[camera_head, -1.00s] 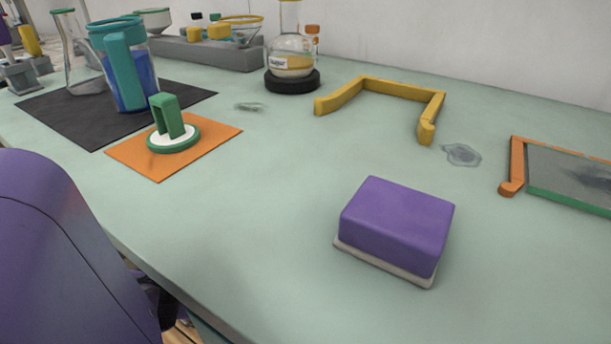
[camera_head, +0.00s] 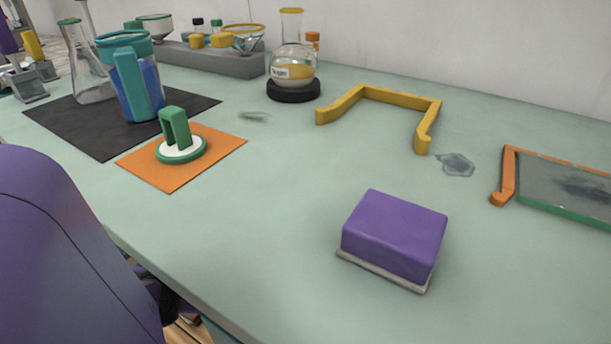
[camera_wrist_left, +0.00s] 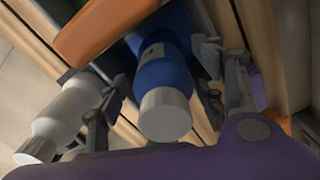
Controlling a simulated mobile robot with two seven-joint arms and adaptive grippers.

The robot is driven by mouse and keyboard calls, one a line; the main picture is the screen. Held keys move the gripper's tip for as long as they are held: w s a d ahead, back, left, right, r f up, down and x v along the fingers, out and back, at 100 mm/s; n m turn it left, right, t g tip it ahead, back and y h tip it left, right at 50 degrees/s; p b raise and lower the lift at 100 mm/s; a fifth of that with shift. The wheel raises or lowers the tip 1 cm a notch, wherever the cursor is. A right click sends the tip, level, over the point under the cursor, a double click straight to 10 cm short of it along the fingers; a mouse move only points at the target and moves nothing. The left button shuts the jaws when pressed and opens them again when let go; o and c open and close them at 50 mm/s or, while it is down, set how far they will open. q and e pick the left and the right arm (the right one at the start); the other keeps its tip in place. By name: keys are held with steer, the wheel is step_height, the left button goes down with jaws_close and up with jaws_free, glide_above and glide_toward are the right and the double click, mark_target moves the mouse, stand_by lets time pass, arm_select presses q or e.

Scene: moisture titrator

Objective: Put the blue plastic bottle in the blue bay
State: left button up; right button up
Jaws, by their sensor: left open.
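The blue plastic bottle (camera_wrist_left: 163,75), with a pale grey cap, shows in the left wrist view. My left gripper (camera_wrist_left: 161,65) is open, with one finger on each side of the bottle. I cannot tell whether either finger touches it. The bottle's far end is hidden at the top of the picture. In the head view my purple left arm fills the lower left, and its fingers cannot be made out. My right gripper is not in view.
A white bottle (camera_wrist_left: 68,112) lies close beside the left finger, and an orange object (camera_wrist_left: 100,30) is near the top. On the bench are a purple block (camera_head: 393,236), a yellow bracket (camera_head: 400,97), an orange bracket (camera_head: 507,178) and a blue-filled jug (camera_head: 150,91).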

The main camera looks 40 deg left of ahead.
arm_select(q)
steer(key=shift+r+p, duration=2.2)
steer(key=shift+r, duration=1)
step_height(320, 180, up, 8)
steer(key=shift+f, duration=0.25)
